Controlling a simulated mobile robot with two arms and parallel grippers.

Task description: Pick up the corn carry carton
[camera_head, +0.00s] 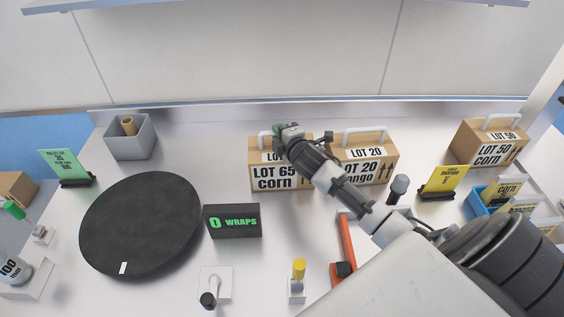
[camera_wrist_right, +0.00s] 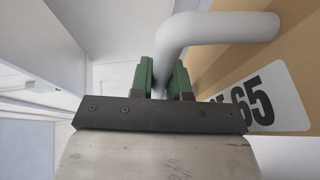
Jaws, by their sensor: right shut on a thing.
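The brown carton marked LOT 65 corn (camera_head: 274,183) stands upright on the white table at the back middle. Its white handle (camera_wrist_right: 225,27) shows in the right wrist view, above the carton's side (camera_wrist_right: 298,60). My right gripper (camera_head: 283,130) is at the top of this carton. In the right wrist view its green fingers (camera_wrist_right: 167,82) are shut on one end of the handle. My right wrist hides part of the carton's top and right side. My left gripper is not in view.
A third corn carton, LOT 50 (camera_head: 487,148), stands at the right. A black round disc (camera_head: 140,225), a black WRAPS counter (camera_head: 233,221) and a grey bin (camera_head: 130,146) are on the left. A yellow sign (camera_head: 440,183) stands right of my arm.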

